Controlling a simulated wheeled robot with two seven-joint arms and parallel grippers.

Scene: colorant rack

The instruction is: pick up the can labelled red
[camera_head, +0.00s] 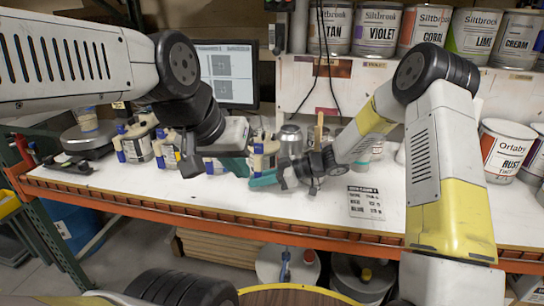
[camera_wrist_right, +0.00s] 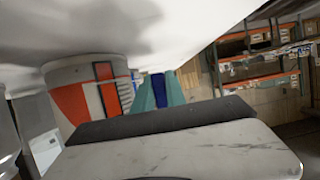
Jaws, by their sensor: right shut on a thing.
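A can with an orange-red label panel (camera_wrist_right: 85,100) stands close at the left in the right wrist view. My right gripper (camera_head: 266,179) is low over the white bench, its teal fingers pointing left. In the wrist view its teal fingertips (camera_wrist_right: 158,90) close on a blue part, apparently the can's handle. In the head view a cream can with blue parts (camera_head: 262,150) stands just behind these fingers, its label hidden. My left gripper (camera_head: 238,160) hangs just left of that can; its teal fingers overlap and I cannot tell their gap.
Several similar cans with blue parts (camera_head: 135,145) stand at the left of the bench, by a scale (camera_head: 85,138). A metal container (camera_head: 290,140) is behind my right gripper. A printed sheet (camera_head: 366,203) lies to the right. Paint cans (camera_head: 378,28) line the shelf above.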

